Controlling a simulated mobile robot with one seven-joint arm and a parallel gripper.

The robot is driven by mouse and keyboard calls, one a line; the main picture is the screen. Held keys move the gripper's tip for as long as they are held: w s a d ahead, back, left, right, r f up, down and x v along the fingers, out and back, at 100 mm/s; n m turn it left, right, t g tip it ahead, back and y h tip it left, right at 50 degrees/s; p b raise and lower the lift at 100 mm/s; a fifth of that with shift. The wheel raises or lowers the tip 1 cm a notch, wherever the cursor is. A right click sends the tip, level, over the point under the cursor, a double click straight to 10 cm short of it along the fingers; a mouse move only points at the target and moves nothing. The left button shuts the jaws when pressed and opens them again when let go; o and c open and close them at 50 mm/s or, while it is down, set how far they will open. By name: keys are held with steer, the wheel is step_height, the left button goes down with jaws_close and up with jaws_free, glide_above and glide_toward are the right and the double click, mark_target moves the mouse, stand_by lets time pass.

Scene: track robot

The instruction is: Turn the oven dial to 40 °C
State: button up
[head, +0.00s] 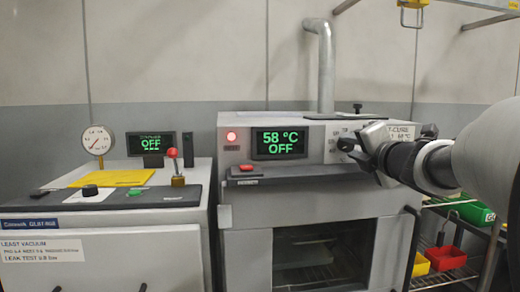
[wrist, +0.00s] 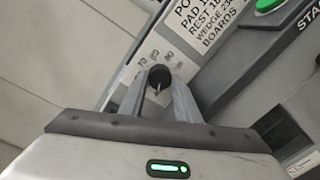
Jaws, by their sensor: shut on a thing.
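The oven (head: 300,215) stands in the middle of the head view. Its display (head: 280,143) reads 58 °C with OFF below, in green. My gripper (head: 350,150) is at the right of the oven's front panel. In the wrist view my gripper (wrist: 160,85) is shut on the dark round dial (wrist: 160,74), one finger on each side. A light pointer mark shows on the dial.
A red lamp (head: 231,136) glows left of the display, above a red button (head: 246,168). A vacuum unit (head: 100,230) with a gauge (head: 98,140) stands to the left. A metal pipe (head: 325,65) rises behind the oven. A rack with red (head: 446,258) and green bins is at right.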

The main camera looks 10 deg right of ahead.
steer(key=shift+n, duration=0.6)
steer(key=o, duration=1)
steer(key=shift+o, duration=0.2)
steer(key=shift+s, duration=0.1)
